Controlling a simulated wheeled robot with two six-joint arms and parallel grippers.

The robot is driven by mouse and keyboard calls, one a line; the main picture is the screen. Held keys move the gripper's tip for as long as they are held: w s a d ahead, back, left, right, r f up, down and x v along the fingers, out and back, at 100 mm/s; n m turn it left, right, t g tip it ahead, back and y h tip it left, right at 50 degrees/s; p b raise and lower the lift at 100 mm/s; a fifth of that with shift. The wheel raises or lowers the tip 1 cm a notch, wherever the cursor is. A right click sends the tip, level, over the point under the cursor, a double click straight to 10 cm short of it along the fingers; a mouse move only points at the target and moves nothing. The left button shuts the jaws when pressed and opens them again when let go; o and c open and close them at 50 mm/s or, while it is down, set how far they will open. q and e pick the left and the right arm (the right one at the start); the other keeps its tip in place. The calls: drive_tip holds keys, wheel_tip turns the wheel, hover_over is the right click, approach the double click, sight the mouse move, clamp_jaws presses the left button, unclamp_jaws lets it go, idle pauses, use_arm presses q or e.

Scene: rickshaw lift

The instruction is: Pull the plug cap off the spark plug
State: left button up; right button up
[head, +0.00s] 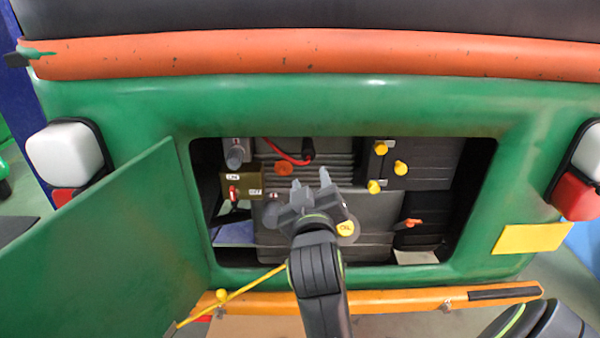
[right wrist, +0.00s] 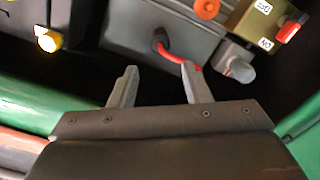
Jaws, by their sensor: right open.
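The black plug cap (head: 308,148) sits at the upper middle of the engine bay with a red cable (head: 288,157) running from it to the left. In the right wrist view the dark cap (right wrist: 160,41) and the red cable (right wrist: 174,56) show just beyond the fingers. The spark plug itself is hidden, and I cannot make it out under the cap. My right gripper (head: 311,184) is open and empty, in front of the bay and below the cap in the head view. Its fingers also show in the right wrist view (right wrist: 160,72), apart from the cap. My left gripper is not in view.
The green door (head: 110,250) hangs open at left. The green body frame (head: 400,112) edges the opening. An orange bumper (head: 400,300) runs below.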

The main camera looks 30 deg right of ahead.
sight(309, 157)
drive_tip(key=shift+p+x, duration=0.5)
drive_tip(key=shift+x, duration=4.45)
drive_tip(key=shift+a, duration=0.1)
drive_tip(key=shift+c, duration=0.3)
drive_tip(key=c, duration=0.7)
